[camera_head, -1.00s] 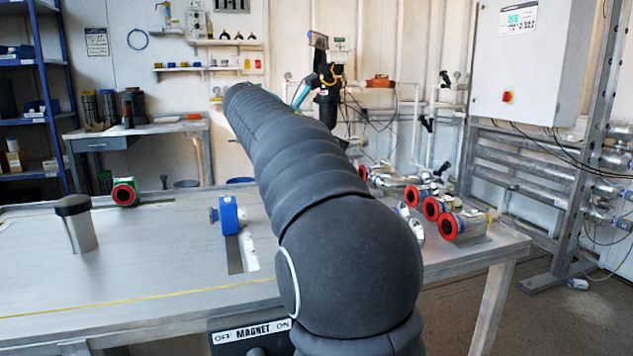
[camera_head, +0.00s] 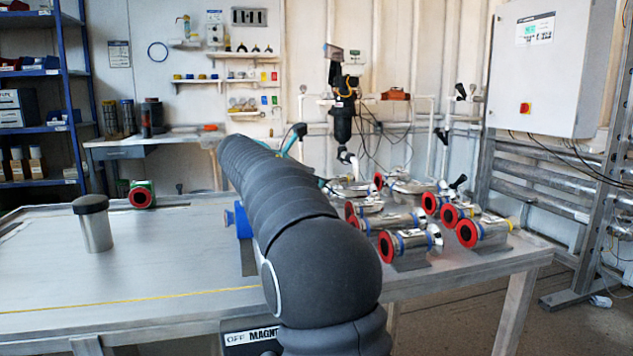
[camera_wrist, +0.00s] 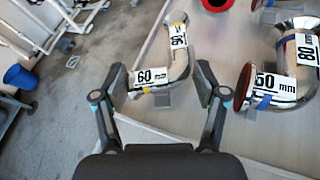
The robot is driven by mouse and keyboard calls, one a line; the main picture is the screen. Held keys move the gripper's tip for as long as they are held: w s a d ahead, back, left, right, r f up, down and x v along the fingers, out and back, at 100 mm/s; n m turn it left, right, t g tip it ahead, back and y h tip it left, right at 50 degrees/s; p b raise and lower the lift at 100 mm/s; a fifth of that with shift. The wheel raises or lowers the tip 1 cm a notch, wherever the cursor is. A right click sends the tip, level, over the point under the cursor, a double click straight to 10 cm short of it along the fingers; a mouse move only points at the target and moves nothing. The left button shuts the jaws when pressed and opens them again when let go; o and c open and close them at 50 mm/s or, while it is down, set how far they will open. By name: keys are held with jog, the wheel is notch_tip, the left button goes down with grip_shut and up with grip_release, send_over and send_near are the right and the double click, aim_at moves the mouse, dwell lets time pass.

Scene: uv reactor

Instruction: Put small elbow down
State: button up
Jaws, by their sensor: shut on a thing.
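In the wrist view my gripper (camera_wrist: 160,78) has its two fingers on either side of a bent shiny metal pipe, the small elbow (camera_wrist: 181,66), and is shut on it. The elbow carries white labels, one reading 60, and a grey piece shows under its near end. It is over the table (camera_wrist: 225,133) near its edge; I cannot tell whether it touches the surface. In the head view my arm hides the gripper and the elbow.
Right of the held elbow lies a larger pipe marked 50 mm (camera_wrist: 280,92), with a red end. Several red-ended pipe pieces (camera_head: 412,245) crowd the table's right part. A lidded steel cup (camera_head: 96,228) and a green-red fitting (camera_head: 142,195) stand left. Floor (camera_wrist: 85,95) shows beyond the edge.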

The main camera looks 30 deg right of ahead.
jog(key=o, duration=1.1)
